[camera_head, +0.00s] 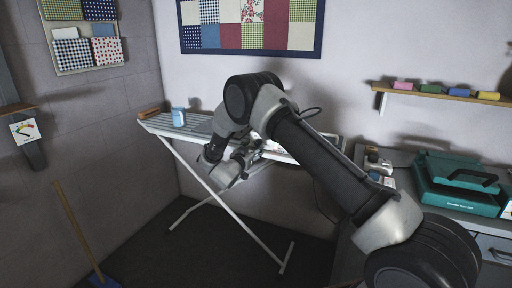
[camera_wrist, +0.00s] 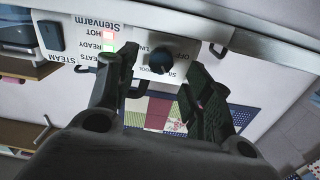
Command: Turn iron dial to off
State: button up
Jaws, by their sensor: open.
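The iron dial (camera_wrist: 159,57) is a dark round knob on a white control panel (camera_wrist: 75,22), which appears upside down in the wrist view. OFF, SILK and WOOL markings lie around it; its pointer direction is unclear. My gripper (camera_wrist: 163,66) is open, with one finger on each side of the dial. I cannot tell whether either finger touches it. In the head view my gripper (camera_head: 222,170) is at the front edge of the ironing board (camera_head: 197,127), and my arm hides most of the board's right part.
The panel also has a red HOT light (camera_wrist: 108,33), a green READY light (camera_wrist: 108,47) and a dark STEAM switch (camera_wrist: 50,35). A blue container (camera_head: 178,117) and a brown block (camera_head: 148,113) stand on the board's left end. A teal case (camera_head: 455,195) is on the right counter.

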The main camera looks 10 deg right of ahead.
aim_at(257, 144)
jog(key=shift+x, duration=1.5)
jog(key=c, duration=1)
jog(key=shift+n, duration=0.3)
jog(key=shift+a+n, duration=0.1)
jog(key=shift+n, duration=2.6)
jog(key=shift+w, duration=0.1)
